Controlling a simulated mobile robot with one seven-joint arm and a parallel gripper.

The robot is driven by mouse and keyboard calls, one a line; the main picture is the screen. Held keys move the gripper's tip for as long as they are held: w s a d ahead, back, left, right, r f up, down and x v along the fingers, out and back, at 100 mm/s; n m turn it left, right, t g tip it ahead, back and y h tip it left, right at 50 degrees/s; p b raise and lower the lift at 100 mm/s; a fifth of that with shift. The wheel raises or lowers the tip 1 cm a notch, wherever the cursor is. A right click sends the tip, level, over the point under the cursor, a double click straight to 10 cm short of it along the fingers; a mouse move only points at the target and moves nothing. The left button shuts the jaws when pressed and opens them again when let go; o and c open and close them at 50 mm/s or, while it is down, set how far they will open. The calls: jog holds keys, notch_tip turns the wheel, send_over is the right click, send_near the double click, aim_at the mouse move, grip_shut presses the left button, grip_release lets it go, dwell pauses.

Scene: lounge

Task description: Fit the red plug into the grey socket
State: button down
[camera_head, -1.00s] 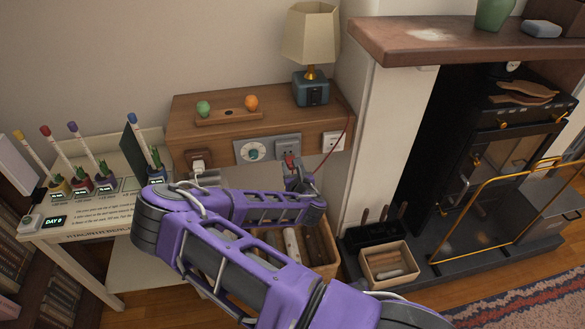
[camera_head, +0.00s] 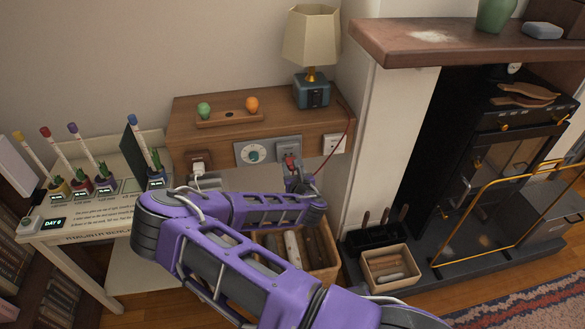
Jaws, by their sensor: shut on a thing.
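The red plug (camera_head: 289,158) is at the front of the grey socket (camera_head: 287,144), on the front face of the wooden wall shelf. A thin red cord (camera_head: 340,142) runs from the plug's area up toward the shelf's right end. My gripper (camera_head: 292,174) is just below the socket, shut on the red plug. My purple arm reaches up to it from the lower right. The plug overlaps the socket's lower part in the picture. I cannot tell whether its pins are in the holes, and the fingertips are small and partly hidden.
On the shelf front are a brown socket with a white plug (camera_head: 198,165), a dial plate (camera_head: 254,152) and a white socket (camera_head: 334,143). A lamp (camera_head: 311,55) stands on the shelf (camera_head: 190,118). A log crate (camera_head: 328,272) is below, and a stove with a brass guard is at right.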

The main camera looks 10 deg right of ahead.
jog(key=shift+w, duration=1.2)
jog(key=shift+c, duration=1.9)
grip_release()
jog(key=p+v, duration=0.1)
jog(key=v, duration=0.5)
jog(key=shift+p, duration=0.4)
